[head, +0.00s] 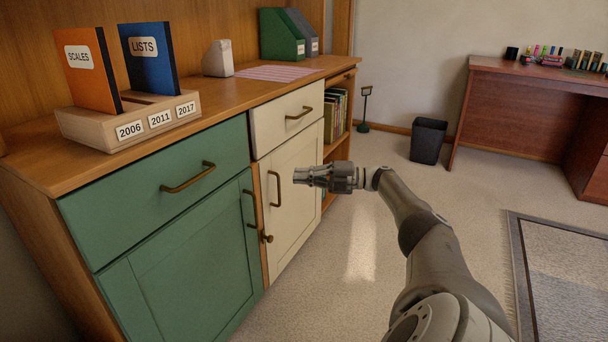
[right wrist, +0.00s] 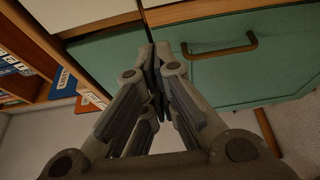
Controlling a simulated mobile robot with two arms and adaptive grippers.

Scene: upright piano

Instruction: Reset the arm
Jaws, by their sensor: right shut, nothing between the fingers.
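My right arm (head: 430,245) reaches in from the lower right of the head view. Its gripper (head: 297,176) is in front of the cream cabinet door (head: 300,205), just right of that door's upright handle (head: 275,188). In the picture it overlaps the door, and I cannot tell the exact gap. The fingers are shut and empty. In the right wrist view the gripper (right wrist: 155,55) also shows shut, with a green front (right wrist: 270,75) and a bronze handle (right wrist: 220,48) behind it. My left gripper is not in view.
The cabinet top (head: 215,92) holds an orange folder (head: 85,75) and a blue folder (head: 150,60) in a wooden holder (head: 90,135). A dark bin (head: 428,142) and a reddish desk (head: 520,85) stand at the back right. Carpet right of the cabinet is open.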

